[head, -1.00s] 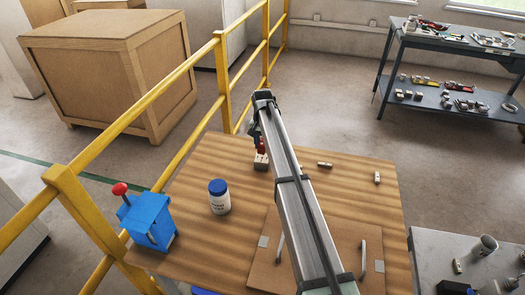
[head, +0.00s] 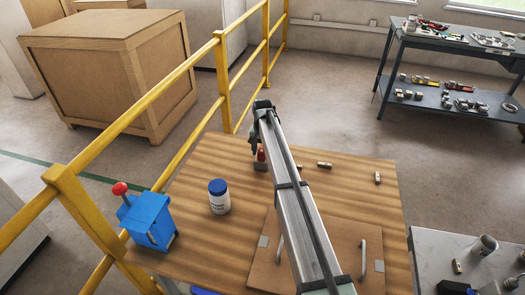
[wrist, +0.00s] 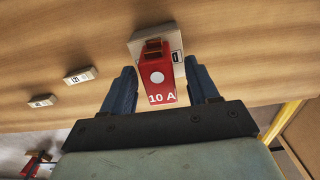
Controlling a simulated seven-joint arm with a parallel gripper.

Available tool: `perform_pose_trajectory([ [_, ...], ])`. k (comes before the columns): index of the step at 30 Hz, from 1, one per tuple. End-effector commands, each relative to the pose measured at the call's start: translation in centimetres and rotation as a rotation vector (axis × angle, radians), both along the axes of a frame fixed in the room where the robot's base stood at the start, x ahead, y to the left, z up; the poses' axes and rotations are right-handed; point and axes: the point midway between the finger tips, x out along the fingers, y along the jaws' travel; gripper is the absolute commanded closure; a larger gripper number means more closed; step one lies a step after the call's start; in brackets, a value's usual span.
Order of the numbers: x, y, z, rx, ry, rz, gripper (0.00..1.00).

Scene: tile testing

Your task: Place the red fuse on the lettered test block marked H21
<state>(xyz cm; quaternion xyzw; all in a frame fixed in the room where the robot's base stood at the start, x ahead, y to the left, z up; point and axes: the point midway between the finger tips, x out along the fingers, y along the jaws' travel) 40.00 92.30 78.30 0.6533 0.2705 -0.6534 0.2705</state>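The red fuse (wrist: 156,85), marked 10 A with a white dot, stands on a pale test block (wrist: 135,43) in the wrist view. The block's dark marking is partly covered by the fuse, and I cannot read it. My gripper (wrist: 160,68) has one finger on each side of the fuse, with visible gaps, so it is open. In the head view the fuse (head: 261,155) shows beside my gripper (head: 254,147), over the block (head: 260,166) near the table's far edge. Two other pale blocks (wrist: 80,75) (wrist: 42,101) lie to the left in the wrist view; their letters are too small to read surely.
The wooden table (head: 195,255) holds a white jar with a blue lid (head: 219,197) and a blue box with a red knob (head: 148,220). A yellow railing (head: 222,75) runs along its left side. A brown panel with handles (head: 262,270) lies under my arm.

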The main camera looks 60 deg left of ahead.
Motion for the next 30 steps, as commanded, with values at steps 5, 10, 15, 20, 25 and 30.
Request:
perform_pose_trajectory([
  [5, 0.0, 0.0, 0.0, 0.000, 0.000, 0.000, 0.39],
  [10, 0.0, 0.0, 0.4, 0.001, -0.001, 0.000, 0.39],
  [15, 0.0, 0.0, 2.5, 0.001, 0.000, 0.000, 0.39],
  [20, 0.0, 0.1, 5.5, 0.002, -0.001, 0.000, 0.39],
  [25, 0.0, 0.1, 8.6, 0.002, -0.001, 0.000, 0.39],
  [30, 0.0, 0.1, 10.9, 0.002, -0.001, 0.000, 0.39],
])
